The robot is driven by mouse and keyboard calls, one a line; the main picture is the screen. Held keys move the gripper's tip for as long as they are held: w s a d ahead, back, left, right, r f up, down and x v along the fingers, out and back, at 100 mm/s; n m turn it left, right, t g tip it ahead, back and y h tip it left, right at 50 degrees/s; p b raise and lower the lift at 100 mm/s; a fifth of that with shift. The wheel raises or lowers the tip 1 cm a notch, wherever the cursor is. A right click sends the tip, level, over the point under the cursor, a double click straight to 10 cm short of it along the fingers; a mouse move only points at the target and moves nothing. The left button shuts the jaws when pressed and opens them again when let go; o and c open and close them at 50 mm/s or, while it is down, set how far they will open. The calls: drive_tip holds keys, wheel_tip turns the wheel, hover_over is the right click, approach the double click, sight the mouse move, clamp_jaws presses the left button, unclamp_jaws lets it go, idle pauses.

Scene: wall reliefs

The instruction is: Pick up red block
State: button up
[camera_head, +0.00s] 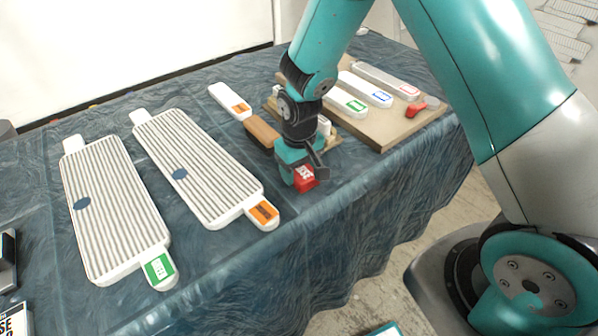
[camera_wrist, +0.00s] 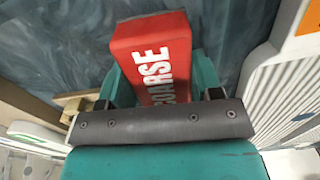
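The red block (camera_head: 306,179) is near the front edge of the cloth-covered table, directly under my gripper (camera_head: 300,176). In the wrist view the red block (camera_wrist: 155,58) has white lettering that reads "COARSE". It sits between the two teal fingers of my gripper (camera_wrist: 153,75), which lie close against both of its sides. The gripper looks shut on it. The block's lower end is hidden behind the dark gripper bar. I cannot tell whether the block touches the table.
Two ribbed white boards, one with a green label (camera_head: 115,205) and one with an orange label (camera_head: 195,165), lie to the left. A wooden board (camera_head: 385,133) with several white labelled pieces and a small red object (camera_head: 415,109) is at right. A brown block (camera_head: 262,131) is close behind my gripper.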

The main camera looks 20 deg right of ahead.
drive_tip(key=shift+r, duration=0.1)
drive_tip(key=shift+c, duration=0.3)
wheel_tip(320, 180, up, 20)
idle(0.3)
drive_tip(key=o, duration=0.4)
drive_tip(key=shift+c, duration=1.4)
